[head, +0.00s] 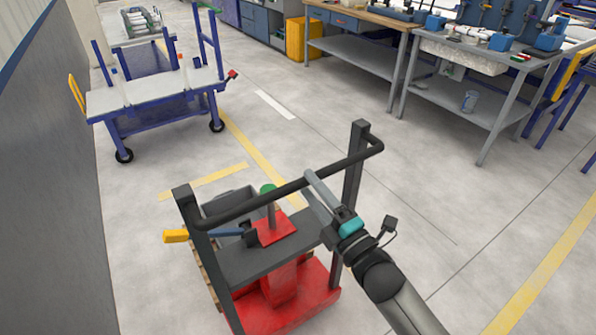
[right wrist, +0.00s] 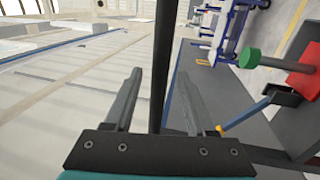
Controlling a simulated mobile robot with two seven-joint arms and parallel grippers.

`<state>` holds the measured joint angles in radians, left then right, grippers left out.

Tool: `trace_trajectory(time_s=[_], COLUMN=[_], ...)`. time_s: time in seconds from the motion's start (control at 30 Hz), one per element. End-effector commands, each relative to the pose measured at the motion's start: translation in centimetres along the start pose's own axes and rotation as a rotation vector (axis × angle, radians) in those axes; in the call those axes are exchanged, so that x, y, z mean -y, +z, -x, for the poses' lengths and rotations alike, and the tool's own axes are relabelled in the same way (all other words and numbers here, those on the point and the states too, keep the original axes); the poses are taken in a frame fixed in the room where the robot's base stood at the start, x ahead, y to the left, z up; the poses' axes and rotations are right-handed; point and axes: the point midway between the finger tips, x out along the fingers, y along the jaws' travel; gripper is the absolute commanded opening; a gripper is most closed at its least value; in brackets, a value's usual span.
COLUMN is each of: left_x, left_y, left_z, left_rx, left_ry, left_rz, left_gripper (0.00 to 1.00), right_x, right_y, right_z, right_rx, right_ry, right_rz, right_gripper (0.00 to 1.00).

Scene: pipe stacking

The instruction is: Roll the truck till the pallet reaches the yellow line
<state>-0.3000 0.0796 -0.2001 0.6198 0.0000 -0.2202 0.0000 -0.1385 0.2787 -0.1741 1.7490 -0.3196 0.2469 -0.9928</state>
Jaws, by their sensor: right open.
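The truck has a red base (head: 305,300), a dark grey frame and a black push bar (head: 275,193). A green knob (head: 268,190) and a blue lever with a yellow end (head: 176,236) are on it. A wooden pallet (head: 208,278) shows only as a strip at the truck's left, mostly hidden. A short yellow line (head: 205,181) crosses the floor beyond the truck and meets a longer one. My right gripper (head: 308,183) is open at the right part of the push bar. In the right wrist view the bar (right wrist: 161,60) passes between its fingers. My left gripper is not in view.
A grey bin (head: 229,200) stands just beyond the truck's frame. A blue cart with a white top (head: 150,95) stands farther off at left. A grey wall (head: 50,180) runs along the left. Workbenches (head: 460,50) stand at back right. Floor right of the truck is clear.

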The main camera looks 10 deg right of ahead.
Motion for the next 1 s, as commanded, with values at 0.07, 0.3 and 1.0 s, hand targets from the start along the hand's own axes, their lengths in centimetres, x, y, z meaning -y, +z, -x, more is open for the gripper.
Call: trace_trajectory(time_s=[0.07, 0.3, 1.0], left_x=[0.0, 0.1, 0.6], left_y=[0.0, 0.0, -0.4], left_z=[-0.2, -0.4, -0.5], left_rx=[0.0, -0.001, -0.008], left_ry=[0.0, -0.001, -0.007], left_rz=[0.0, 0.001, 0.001], left_gripper=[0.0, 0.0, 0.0], right_x=[0.0, 0.0, 0.0], right_y=[0.0, 0.0, 0.0], right_z=[-1.4, -4.3, -5.4], right_rx=[-0.001, 0.0, 0.0], right_ry=[0.003, 0.002, 0.0], right_rz=[0.0, -0.002, -0.001], right_gripper=[0.56, 0.56, 0.33])
